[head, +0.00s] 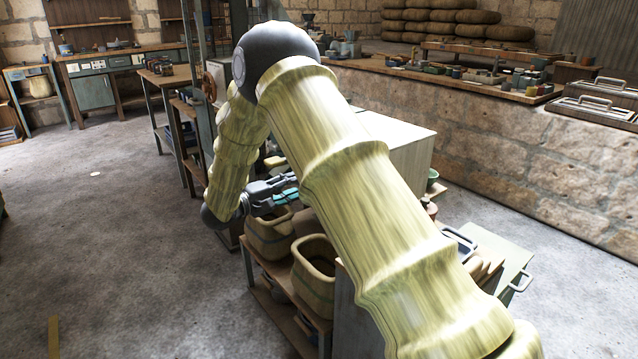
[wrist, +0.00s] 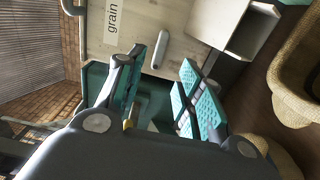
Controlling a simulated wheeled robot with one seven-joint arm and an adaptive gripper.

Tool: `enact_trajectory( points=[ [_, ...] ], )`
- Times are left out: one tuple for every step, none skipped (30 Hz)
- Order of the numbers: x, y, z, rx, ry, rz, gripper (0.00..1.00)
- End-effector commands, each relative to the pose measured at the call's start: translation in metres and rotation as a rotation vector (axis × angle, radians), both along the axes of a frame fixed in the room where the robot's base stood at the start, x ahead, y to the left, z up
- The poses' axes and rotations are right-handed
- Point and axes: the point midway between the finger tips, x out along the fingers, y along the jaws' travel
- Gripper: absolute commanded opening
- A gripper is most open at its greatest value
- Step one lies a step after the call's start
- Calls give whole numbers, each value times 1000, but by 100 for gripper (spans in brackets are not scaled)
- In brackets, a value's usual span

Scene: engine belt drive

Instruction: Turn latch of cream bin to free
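The cream bin shows in the wrist view as a pale front (wrist: 132,30) with a label reading "grain". A grey rounded bar (wrist: 161,49), which looks like its latch, is on that front and slightly tilted in the picture. In the head view, a pale box (head: 410,155) behind my arm may be the same bin. My gripper (wrist: 160,80) is open, its teal-padded fingers apart with nothing gripped between them. The bar lies beyond the fingertips, near the gap; I cannot tell the distance. In the head view my gripper (head: 283,188) is partly hidden by my arm.
Woven baskets (head: 314,270) stand on a low wooden shelf below my gripper; one basket (wrist: 298,75) shows at right in the wrist view. A pale open box (wrist: 235,25) is close to the right finger. Open floor (head: 110,240) lies at left.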

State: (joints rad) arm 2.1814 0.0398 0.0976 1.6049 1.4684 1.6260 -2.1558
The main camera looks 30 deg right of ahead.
Motion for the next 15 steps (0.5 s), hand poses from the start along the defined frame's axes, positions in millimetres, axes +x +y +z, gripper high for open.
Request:
enact_trajectory(
  points=[
    [0,-6,-1,0,-1,-2,37],
    [0,-10,-2,0,-1,-2,37],
    [1,-16,-2,0,-1,-3,37],
    [1,-21,-2,0,-1,-3,37],
    [1,-27,-2,0,-1,-3,37],
    [2,-33,-2,0,-1,-2,37],
    [2,-38,-2,0,-1,-2,37],
    [3,-43,-2,0,-1,-2,37],
    [3,-49,-2,0,-1,-3,37],
    [4,-54,-2,0,-1,-2,37],
    [4,-59,-2,0,-1,-2,37],
    [5,-65,-2,0,-1,-2,37],
    [5,-69,-2,0,-1,-2,37],
    [5,-73,-2,0,-1,-2,37],
    [6,-78,-2,0,-1,-2,37]
  ],
)
